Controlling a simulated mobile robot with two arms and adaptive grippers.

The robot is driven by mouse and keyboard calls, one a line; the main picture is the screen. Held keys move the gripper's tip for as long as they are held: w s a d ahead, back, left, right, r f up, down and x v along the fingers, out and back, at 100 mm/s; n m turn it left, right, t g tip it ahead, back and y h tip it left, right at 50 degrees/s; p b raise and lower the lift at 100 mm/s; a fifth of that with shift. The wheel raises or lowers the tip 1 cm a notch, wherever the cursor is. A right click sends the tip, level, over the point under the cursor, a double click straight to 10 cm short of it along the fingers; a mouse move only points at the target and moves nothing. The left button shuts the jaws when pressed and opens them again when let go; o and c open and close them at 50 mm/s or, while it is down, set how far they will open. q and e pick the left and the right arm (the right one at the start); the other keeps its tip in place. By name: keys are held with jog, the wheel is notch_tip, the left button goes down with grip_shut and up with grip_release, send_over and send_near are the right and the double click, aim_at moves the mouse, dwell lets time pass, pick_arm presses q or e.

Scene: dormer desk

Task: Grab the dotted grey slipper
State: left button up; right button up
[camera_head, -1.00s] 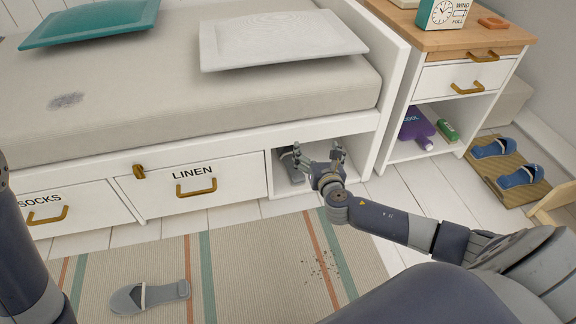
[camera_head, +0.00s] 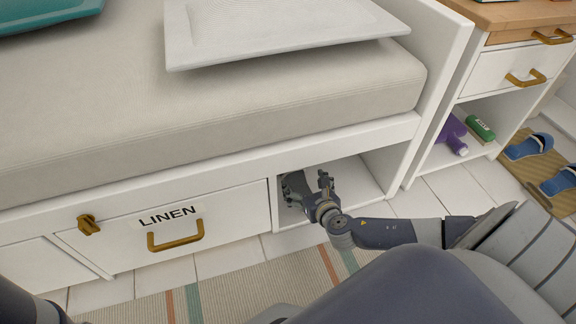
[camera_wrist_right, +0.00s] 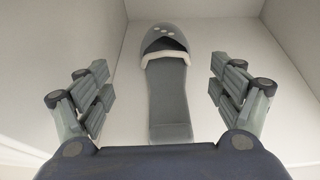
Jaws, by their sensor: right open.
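The dotted grey slipper (camera_wrist_right: 167,85) lies in the white cubby under the bed, with pale dots on its toe and a light band. In the right wrist view its toe points away and its heel is nearest me. My right gripper (camera_wrist_right: 161,88) is open, with one finger on each side of the slipper and a gap to both sides. In the head view my right gripper (camera_head: 307,187) is inside the cubby opening and hides most of the slipper. My left gripper is not in view; only part of my left arm shows at the lower left.
The cubby (camera_head: 358,181) has white walls close around my gripper. The LINEN drawer (camera_head: 236,214) is shut to its left. A nightstand (camera_head: 513,68) stands right, with a purple bottle (camera_head: 452,135) and green item. Blue slippers (camera_head: 527,146) lie on a mat beyond.

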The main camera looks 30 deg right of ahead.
aim_at(296, 174)
jog(key=b+x, duration=0.3)
jog(key=x, duration=0.1)
jog(key=shift+w+f, duration=0.1)
jog(key=shift+f, duration=0.1)
jog(key=shift+w+d+f+b, duration=0.1)
jog(key=shift+w+b, duration=0.1)
jog(key=shift+w, duration=0.1)
jog(key=shift+w+d+f+b, duration=0.1)
jog(key=shift+w+b, duration=0.1)
jog(key=shift+w, duration=0.15)
jog(key=b+x, duration=0.1)
jog(key=b, duration=0.1)
jog(key=b+x, duration=0.2)
jog(key=shift+w+d+f, duration=0.2)
jog(key=shift+d, duration=0.3)
jog(key=shift+w+d+f+b, duration=0.1)
jog(key=shift+w+b, duration=0.5)
jog(key=shift+w, duration=0.05)
jog(key=shift+c, duration=0.2)
jog(key=c, duration=1.2)
